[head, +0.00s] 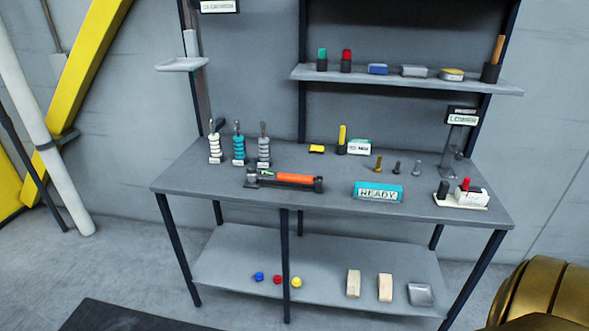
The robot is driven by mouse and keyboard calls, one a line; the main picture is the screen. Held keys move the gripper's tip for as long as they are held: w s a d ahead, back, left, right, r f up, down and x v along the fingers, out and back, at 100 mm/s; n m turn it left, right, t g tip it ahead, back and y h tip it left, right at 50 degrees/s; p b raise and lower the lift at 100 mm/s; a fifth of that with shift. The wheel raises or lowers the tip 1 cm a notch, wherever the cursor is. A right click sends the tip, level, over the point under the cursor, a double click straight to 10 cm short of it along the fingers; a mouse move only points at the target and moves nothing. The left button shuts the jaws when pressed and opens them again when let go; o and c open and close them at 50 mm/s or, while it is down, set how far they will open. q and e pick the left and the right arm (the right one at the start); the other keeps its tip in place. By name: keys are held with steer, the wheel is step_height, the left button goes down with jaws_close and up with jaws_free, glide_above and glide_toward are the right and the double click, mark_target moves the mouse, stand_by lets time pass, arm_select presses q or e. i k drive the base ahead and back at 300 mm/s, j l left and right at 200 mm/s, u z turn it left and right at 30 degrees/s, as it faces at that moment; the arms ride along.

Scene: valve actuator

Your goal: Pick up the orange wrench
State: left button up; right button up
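The orange wrench (292,178) lies on the grey workbench top (215,183), near its front edge and left of the middle. It has an orange handle with dark ends, and a small green marking shows near its left end. Nothing is holding it. Neither of my grippers is in the head view.
A teal READY block (378,191) sits right of the wrench. Ringed posts (239,148) stand behind it to the left, and small bolts (397,168) stand to the right. An upper shelf (420,83) overhangs the back. A yellow beam (88,70) leans at the left.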

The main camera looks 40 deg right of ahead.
mark_target(252, 179)
steer(key=z, duration=1.1)
